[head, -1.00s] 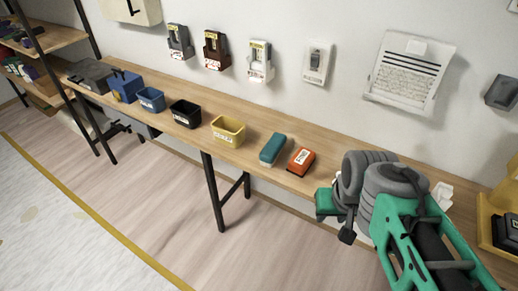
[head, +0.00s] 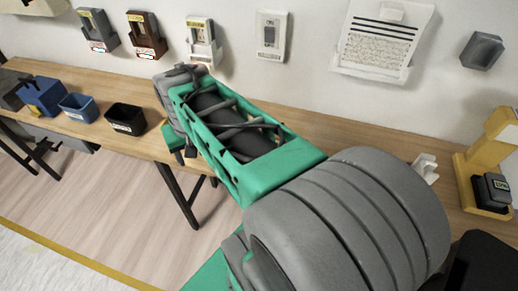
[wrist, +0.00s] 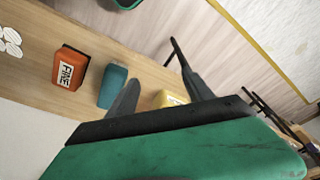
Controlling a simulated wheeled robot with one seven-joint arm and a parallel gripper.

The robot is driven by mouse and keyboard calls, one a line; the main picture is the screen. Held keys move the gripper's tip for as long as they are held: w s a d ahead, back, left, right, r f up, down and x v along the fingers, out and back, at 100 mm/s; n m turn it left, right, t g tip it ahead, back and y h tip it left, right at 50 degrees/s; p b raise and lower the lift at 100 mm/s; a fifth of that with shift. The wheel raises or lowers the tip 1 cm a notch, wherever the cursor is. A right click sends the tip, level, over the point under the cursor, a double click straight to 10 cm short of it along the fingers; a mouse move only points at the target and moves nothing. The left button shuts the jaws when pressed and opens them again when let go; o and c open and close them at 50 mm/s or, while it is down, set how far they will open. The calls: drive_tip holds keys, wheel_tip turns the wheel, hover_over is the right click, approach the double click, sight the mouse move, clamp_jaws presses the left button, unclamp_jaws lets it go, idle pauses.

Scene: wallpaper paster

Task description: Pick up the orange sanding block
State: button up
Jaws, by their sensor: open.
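The orange sanding block (wrist: 70,67), with a white label reading FINE, lies on the wooden bench in the wrist view, left of my gripper. A teal block (wrist: 113,86) lies beside it, between it and my left finger. My gripper (wrist: 154,62) is open and empty, its two dark fingers spread wide. In the head view my arm reaches left over the bench and hides the orange block, the teal block and the yellow bin.
The bench (head: 85,127) runs along the wall. A black bin (head: 126,118) and blue bins (head: 78,107) stand left of my arm. A yellow stand (head: 482,165) with a dark block is at right. Dispensers (head: 147,35) hang on the wall above.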

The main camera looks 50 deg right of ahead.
drive_tip(key=o, duration=0.3)
drive_tip(key=s+d+f+m, duration=0.1)
drive_tip(key=d+f+m, duration=0.1)
drive_tip(key=d, duration=0.5)
drive_tip(key=s+d+f+m+g, duration=0.1)
drive_tip(key=s+d+m, duration=0.1)
drive_tip(key=d, duration=0.5)
drive_tip(key=shift+f+m+b, duration=0.35)
drive_tip(key=shift+m+b, duration=0.05)
drive_tip(key=shift+m, duration=0.5)
drive_tip(key=shift+o, duration=1)
drive_tip(key=s+d+f+m, duration=0.1)
drive_tip(key=s+d, duration=0.1)
drive_tip(key=s+d+f+m, duration=0.1)
drive_tip(key=s+d, duration=0.1)
drive_tip(key=d, duration=0.1)
drive_tip(key=s+d+f+m+g, duration=0.1)
drive_tip(key=s+d, duration=0.1)
drive_tip(key=d, duration=0.1)
drive_tip(key=shift+m+y, duration=0.3)
wheel_tip(320, 180, down, 7)
drive_tip(key=shift+w+f, duration=0.15)
drive_tip(key=shift+f, duration=0.05)
drive_tip(key=shift+c, duration=0.2)
drive_tip(key=c, duration=1.5)
